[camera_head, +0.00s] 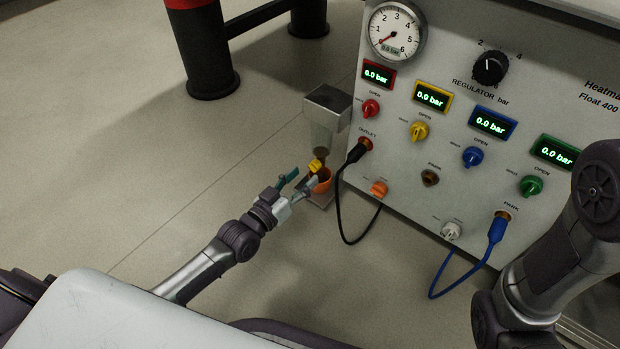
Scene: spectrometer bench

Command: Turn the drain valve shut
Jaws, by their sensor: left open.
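A small yellow valve handle (316,166) sits low on a grey housing with a clear bowl (325,135), at the left side of the panel. It appears to be the drain valve; whether it stands open or shut is too small to tell. An orange cup (324,184) is just below it, partly hidden by a finger. My left gripper (302,181) is open, with its fingertips close to the yellow handle and the cup. I cannot tell whether they touch. My right arm shows at the right edge, but its gripper is out of view.
The panel (455,185) carries a gauge (397,31), a black regulator knob (490,68), displays reading 0.0 bar and several coloured knobs. A black hose (340,215) and a blue hose (445,274) loop in front.

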